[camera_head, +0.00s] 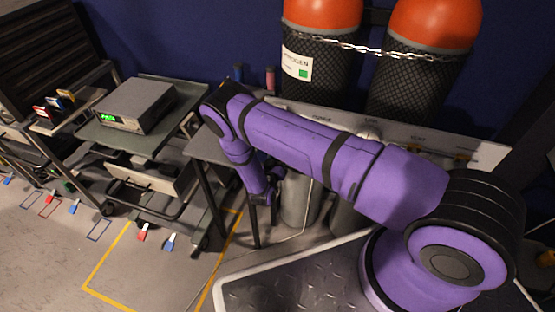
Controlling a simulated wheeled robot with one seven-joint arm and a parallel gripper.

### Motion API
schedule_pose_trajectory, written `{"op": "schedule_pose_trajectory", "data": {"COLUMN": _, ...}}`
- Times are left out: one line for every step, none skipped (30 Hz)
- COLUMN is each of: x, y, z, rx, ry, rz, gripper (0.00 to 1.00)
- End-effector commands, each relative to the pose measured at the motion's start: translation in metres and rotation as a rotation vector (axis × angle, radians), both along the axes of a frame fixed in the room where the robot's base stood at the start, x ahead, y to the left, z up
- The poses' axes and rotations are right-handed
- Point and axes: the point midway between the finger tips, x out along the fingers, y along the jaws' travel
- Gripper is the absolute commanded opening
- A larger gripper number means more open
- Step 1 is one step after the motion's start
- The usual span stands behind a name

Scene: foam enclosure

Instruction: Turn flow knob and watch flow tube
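My purple arm reaches left across the picture, and its wrist hangs down beside a grey bench. My gripper (262,200) is small and dark at the wrist's lower end, in front of the bench; whether its fingers are open or shut cannot be made out. A pale panel (487,150) with small labels and yellow parts runs behind my arm, which covers much of it. Two small upright pieces, one blue-topped (238,73) and one red-topped (270,78), stand behind the arm. I cannot pick out a flow knob or a flow tube for certain.
Two orange-topped gas cylinders (322,14) stand behind a chain (345,46). A cart (90,133) at left carries a grey instrument (138,105) with a green display. Dark shelving (40,45) stands far left.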

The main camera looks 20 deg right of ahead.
Motion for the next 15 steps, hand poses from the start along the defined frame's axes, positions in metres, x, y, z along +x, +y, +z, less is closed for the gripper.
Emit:
{"op": "schedule_pose_trajectory", "data": {"x": -0.0005, "y": 0.0011, "z": -0.0004, "rx": -0.036, "ry": 0.026, "rz": 0.003, "gripper": 0.12}}
{"op": "schedule_pose_trajectory", "data": {"x": -0.0005, "y": 0.001, "z": -0.0005, "rx": -0.058, "ry": 0.043, "rz": 0.003, "gripper": 0.12}}
{"op": "schedule_pose_trajectory", "data": {"x": -0.0008, "y": 0.001, "z": -0.0006, "rx": -0.089, "ry": 0.067, "rz": 0.002, "gripper": 0.12}}
{"op": "schedule_pose_trajectory", "data": {"x": -0.001, "y": 0.001, "z": -0.0007, "rx": -0.111, "ry": 0.083, "rz": 0.002, "gripper": 0.12}}
{"op": "schedule_pose_trajectory", "data": {"x": -0.001, "y": 0.001, "z": -0.0007, "rx": -0.135, "ry": 0.099, "rz": 0.003, "gripper": 0.12}}
{"op": "schedule_pose_trajectory", "data": {"x": -0.0009, "y": 0.0009, "z": -0.0006, "rx": -0.166, "ry": 0.122, "rz": 0.003, "gripper": 0.12}}
{"op": "schedule_pose_trajectory", "data": {"x": -0.0009, "y": 0.0008, "z": -0.0006, "rx": -0.19, "ry": 0.138, "rz": 0.003, "gripper": 0.12}}
{"op": "schedule_pose_trajectory", "data": {"x": -0.0009, "y": 0.0006, "z": -0.0006, "rx": -0.212, "ry": 0.155, "rz": 0.003, "gripper": 0.12}}
{"op": "schedule_pose_trajectory", "data": {"x": -0.0012, "y": 0.0006, "z": -0.0008, "rx": -0.242, "ry": 0.179, "rz": 0.002, "gripper": 0.12}}
{"op": "schedule_pose_trajectory", "data": {"x": -0.0013, "y": 0.0007, "z": -0.0009, "rx": -0.266, "ry": 0.196, "rz": 0.002, "gripper": 0.12}}
{"op": "schedule_pose_trajectory", "data": {"x": -0.0014, "y": 0.0008, "z": -0.0009, "rx": -0.289, "ry": 0.213, "rz": 0.002, "gripper": 0.12}}
{"op": "schedule_pose_trajectory", "data": {"x": -0.0014, "y": 0.0006, "z": -0.0006, "rx": -0.321, "ry": 0.234, "rz": 0.003, "gripper": 0.12}}
{"op": "schedule_pose_trajectory", "data": {"x": -0.0013, "y": 0.0004, "z": -0.0006, "rx": -0.344, "ry": 0.251, "rz": 0.002, "gripper": 0.12}}
{"op": "schedule_pose_trajectory", "data": {"x": -0.0014, "y": 0.0003, "z": -0.0006, "rx": -0.368, "ry": 0.268, "rz": 0.003, "gripper": 0.12}}
{"op": "schedule_pose_trajectory", "data": {"x": -0.0014, "y": 0.0003, "z": -0.0007, "rx": -0.397, "ry": 0.29, "rz": 0.003, "gripper": 0.12}}
